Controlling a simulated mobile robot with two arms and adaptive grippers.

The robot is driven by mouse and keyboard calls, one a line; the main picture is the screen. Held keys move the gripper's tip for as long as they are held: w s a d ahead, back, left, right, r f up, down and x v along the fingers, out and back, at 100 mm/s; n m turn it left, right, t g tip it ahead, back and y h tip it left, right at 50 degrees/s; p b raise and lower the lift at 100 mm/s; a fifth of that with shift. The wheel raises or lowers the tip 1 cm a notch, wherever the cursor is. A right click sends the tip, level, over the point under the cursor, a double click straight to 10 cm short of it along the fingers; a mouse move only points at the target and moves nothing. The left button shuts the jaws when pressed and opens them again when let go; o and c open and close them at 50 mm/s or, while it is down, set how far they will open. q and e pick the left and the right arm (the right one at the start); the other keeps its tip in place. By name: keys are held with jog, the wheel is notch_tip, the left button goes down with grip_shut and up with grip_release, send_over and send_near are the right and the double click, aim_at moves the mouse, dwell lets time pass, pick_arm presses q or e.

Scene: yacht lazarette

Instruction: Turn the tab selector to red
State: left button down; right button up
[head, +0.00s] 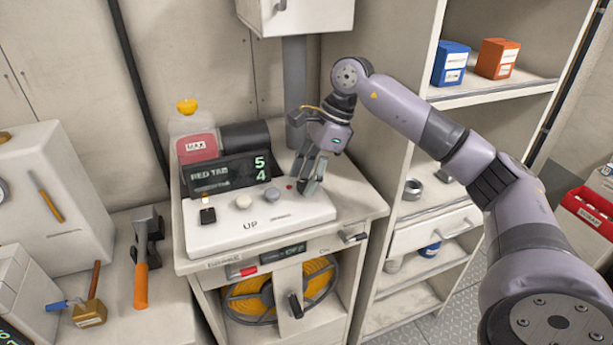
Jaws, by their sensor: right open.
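A white control panel (215,236) lies on top of a cabinet. It carries a black switch (207,215) at its left, a pale round knob (243,201), a grey knob (272,194) and a small red spot (290,187). The label UP is near its front. I cannot tell for certain which control is the tab selector. A dark display (225,174) behind them reads RED TAB with 5, and 4 below. My right gripper (309,186) is open and points down over the panel's right end, right of the grey knob. My left gripper is out of view.
A red-and-clear container (196,144) and a dark cylinder (245,138) stand behind the display. A grey post (295,90) rises behind my right gripper. An orange-handled hammer (141,265) is on the left bench. Shelves (430,212) stand at the right.

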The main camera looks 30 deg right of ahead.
jog(key=v, duration=1.1)
jog(key=shift+d+r, duration=0.2)
jog(key=shift+r, duration=0.1)
jog(key=shift+s, duration=0.1)
